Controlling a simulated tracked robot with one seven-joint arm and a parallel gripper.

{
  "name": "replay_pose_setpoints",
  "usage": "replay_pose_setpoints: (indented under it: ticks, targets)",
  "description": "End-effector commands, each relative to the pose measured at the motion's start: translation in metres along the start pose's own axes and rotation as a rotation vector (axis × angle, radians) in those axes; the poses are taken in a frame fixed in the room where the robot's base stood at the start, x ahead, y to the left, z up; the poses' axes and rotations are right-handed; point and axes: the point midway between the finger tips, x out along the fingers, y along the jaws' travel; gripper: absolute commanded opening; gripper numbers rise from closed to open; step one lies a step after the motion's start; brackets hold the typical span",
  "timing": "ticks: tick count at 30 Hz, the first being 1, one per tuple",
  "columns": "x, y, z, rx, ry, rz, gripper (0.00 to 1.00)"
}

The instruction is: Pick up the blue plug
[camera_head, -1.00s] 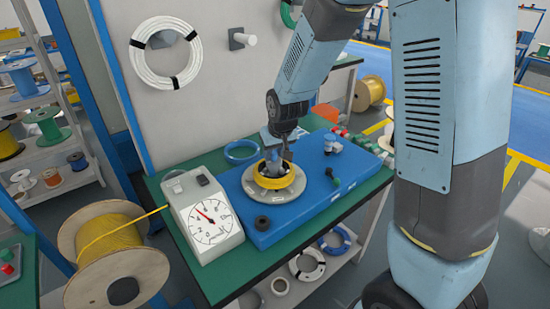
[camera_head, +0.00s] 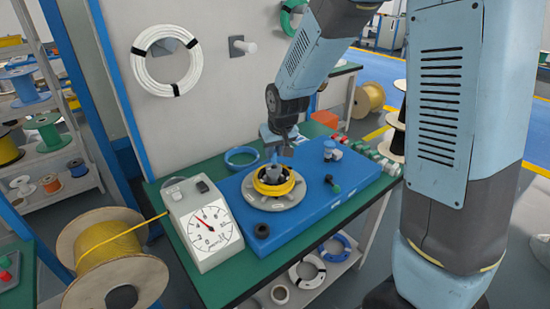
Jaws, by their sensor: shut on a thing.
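My gripper (camera_head: 280,156) hangs over the round grey-rimmed fixture (camera_head: 273,203) on the blue base. It is shut on a small blue piece, which looks like the blue plug (camera_head: 274,159); the fingers hide part of it. The plug is just above the yellow cable coil (camera_head: 272,188) in the fixture. A grey part (camera_head: 272,173) shows inside the coil. I cannot tell whether the plug is clear of the parts below it.
The blue base (camera_head: 300,212) stands on a green-topped table. A dial gauge box (camera_head: 206,238) and a yellow cable spool (camera_head: 108,245) are to the left. A blue ring (camera_head: 241,156) lies behind.

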Motion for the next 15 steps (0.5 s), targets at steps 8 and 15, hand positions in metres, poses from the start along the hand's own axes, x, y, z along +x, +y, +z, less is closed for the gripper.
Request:
replay_pose_setpoints:
  ticks: [8, 15]
  targets:
    - [-0.052, -0.001, 0.016, -0.002, 0.004, -0.001, 0.0]
    - [-0.093, -0.002, 0.041, -0.001, 0.004, 0.0, 0.0]
